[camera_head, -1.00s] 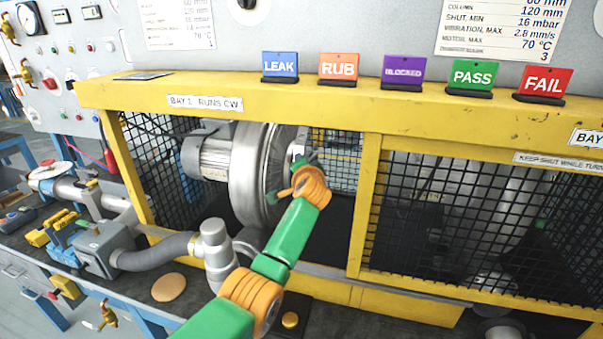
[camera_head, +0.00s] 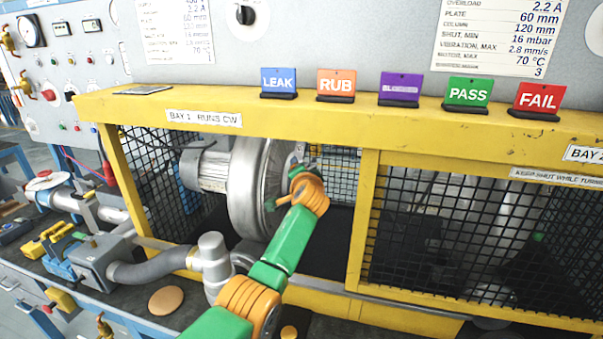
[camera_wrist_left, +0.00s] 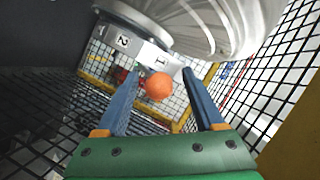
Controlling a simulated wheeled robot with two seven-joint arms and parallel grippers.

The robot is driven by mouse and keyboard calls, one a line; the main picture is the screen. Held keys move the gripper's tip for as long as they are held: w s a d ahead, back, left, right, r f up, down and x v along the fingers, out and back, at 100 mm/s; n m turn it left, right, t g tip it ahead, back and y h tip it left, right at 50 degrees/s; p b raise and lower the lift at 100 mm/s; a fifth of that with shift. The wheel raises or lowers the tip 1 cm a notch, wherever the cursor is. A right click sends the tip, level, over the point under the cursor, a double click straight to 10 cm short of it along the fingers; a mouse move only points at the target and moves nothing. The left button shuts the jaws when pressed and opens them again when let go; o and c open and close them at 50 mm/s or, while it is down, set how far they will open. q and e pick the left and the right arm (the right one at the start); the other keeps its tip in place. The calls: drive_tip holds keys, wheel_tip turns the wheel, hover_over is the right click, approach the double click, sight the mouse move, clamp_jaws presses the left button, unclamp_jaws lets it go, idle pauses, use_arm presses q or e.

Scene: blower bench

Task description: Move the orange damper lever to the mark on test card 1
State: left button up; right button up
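The orange damper lever's round knob (camera_wrist_left: 159,87) shows in the left wrist view, between the fingers of my left gripper (camera_wrist_left: 158,76). The fingers are apart with gaps on both sides of the knob. White plates marked 1 (camera_wrist_left: 159,61) and 2 (camera_wrist_left: 122,41) lie just beyond it. A printed card (camera_head: 175,30) hangs at upper left, cut off by the frame top. Another card (camera_head: 497,35) at upper right ends with a 3. My right gripper is out of view.
The silver blower housing (camera_head: 247,190) stands left of my wrist. The yellow frame (camera_head: 300,118) and black mesh (camera_head: 470,230) bound the opening. Coloured signs, including PASS (camera_head: 469,93), stand on the top beam. A grey hose (camera_head: 150,268) lies at lower left.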

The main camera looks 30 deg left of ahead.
use_arm(q)
drive_tip(key=b+v, duration=0.1)
drive_tip(key=v, duration=0.6)
drive_tip(key=shift+b, duration=0.4)
drive_tip(key=shift+s, duration=0.1)
